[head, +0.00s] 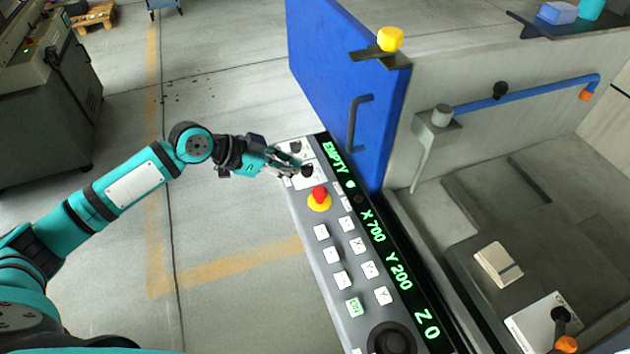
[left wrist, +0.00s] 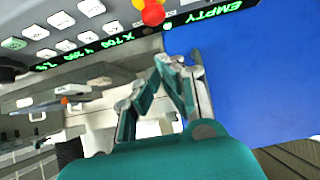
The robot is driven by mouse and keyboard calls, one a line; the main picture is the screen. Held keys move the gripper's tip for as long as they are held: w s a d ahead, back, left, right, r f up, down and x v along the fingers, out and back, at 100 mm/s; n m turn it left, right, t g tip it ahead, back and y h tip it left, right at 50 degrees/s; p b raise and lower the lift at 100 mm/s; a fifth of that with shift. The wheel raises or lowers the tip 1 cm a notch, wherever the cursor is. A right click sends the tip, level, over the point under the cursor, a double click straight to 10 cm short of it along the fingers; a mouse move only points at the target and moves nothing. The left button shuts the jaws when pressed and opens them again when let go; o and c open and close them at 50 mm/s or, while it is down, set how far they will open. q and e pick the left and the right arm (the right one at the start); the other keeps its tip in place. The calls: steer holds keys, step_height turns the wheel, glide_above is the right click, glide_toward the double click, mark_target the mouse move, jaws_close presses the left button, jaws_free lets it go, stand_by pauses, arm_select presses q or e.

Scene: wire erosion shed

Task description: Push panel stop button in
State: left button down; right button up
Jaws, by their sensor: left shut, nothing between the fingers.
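The stop button (head: 319,192) is a red mushroom cap on a yellow round base. It sits on the grey control panel (head: 305,220), left of the green-lettered display. My right gripper is not in view.
White keys (head: 332,254) and a large black dial (head: 390,338) lie nearer on the panel. A dark knob (head: 307,170) is close to my left fingertips. A blue door (head: 335,80) stands behind the panel. The floor left of it is clear.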

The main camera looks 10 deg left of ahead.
arm_select(q)
steer(key=p, duration=0.1)
glide_above(315, 193)
step_height(315, 193, down, 3)
step_height(315, 193, down, 4)
steer(key=shift+p, duration=0.6)
steer(key=shift+s+f, duration=0.1)
steer(key=shift+f, duration=0.45)
